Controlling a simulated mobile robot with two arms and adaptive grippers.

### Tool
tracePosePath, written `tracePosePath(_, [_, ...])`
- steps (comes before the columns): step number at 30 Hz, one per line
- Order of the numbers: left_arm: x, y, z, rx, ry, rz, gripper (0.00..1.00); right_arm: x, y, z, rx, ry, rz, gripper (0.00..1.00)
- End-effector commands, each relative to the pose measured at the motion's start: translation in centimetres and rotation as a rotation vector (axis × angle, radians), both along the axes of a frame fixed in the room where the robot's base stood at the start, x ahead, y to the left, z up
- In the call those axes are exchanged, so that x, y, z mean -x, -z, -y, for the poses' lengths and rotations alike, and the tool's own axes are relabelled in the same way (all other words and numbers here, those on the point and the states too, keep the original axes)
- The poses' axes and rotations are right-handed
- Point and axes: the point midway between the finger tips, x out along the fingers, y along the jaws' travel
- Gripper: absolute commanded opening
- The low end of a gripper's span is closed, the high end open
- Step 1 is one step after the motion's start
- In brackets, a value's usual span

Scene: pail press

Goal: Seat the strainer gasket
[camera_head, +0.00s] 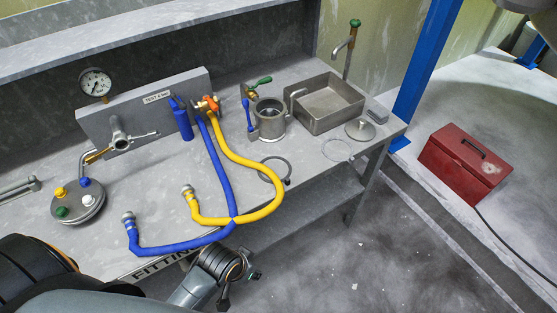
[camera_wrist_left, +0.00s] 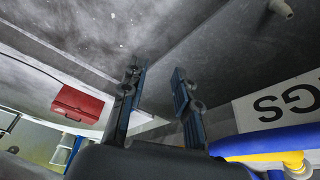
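The strainer is most likely the open grey metal cylinder (camera_head: 268,121) on the bench; its dark bore faces up. A thin pale ring (camera_head: 337,150), which looks like the gasket, lies flat on the bench to its right. A darker clamp-like ring (camera_head: 275,171) lies in front of the cylinder at the bench edge. A round lid with a knob (camera_head: 360,129) sits by the sink. My left gripper (camera_wrist_left: 158,82) is open and empty in the wrist view, in front of the bench; it partly shows low in the head view. My right gripper is not in view.
A blue hose (camera_head: 222,180) and a yellow hose (camera_head: 245,165) loop across the bench to its front edge. A sink (camera_head: 328,105) stands behind the rings. A valve-topped disc (camera_head: 78,203) is at left. A red toolbox (camera_head: 465,163) is on the floor at right.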

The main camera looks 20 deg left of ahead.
Motion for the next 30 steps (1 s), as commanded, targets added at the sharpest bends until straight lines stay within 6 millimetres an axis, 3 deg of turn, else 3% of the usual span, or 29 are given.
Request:
tracePosePath(1, [-1.3,-3.4,0.8,0.016,0.03,0.03,0.3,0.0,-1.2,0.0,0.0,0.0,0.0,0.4])
tracePosePath(6, [-5.7,-10.1,4.8,0.082,0.194,0.102,0.3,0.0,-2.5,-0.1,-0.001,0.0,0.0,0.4])
tracePosePath(12, [-11.2,-11.8,7.6,0.107,0.374,0.122,0.3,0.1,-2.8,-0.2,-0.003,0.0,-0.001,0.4])
tracePosePath(16, [-15.8,-11.8,6.4,0.083,0.428,0.108,0.3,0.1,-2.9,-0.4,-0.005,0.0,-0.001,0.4])
tracePosePath(21, [-21.4,-12.3,2.2,0.044,0.401,0.092,0.3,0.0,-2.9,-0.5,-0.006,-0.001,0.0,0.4])
tracePosePath(25, [-23.9,-13.0,-0.3,0.027,0.365,0.089,0.3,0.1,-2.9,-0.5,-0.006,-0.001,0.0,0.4])
tracePosePath(30, [-24.9,-12.9,-1.2,0.025,0.348,0.09,0.3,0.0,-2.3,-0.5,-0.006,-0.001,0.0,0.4])
